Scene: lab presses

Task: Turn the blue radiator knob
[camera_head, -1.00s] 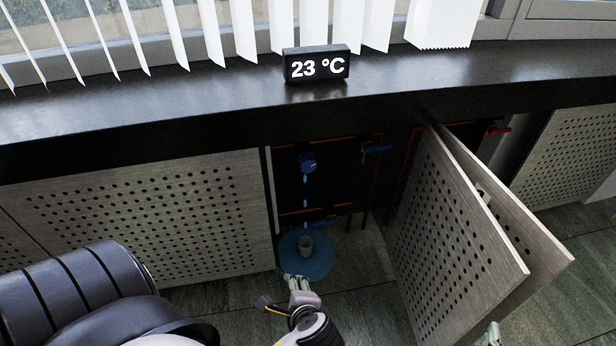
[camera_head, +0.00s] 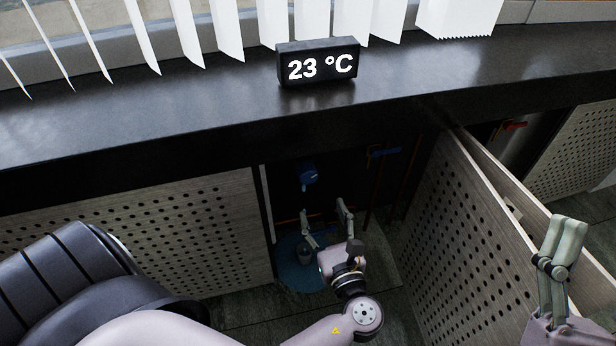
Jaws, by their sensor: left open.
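The blue radiator knob (camera_head: 308,174) is on the pipework inside the open cabinet under the black counter.
Perforated doors (camera_head: 455,235) stand open on the right. A display reading 23 °C (camera_head: 318,64) stands on the counter (camera_head: 200,110).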

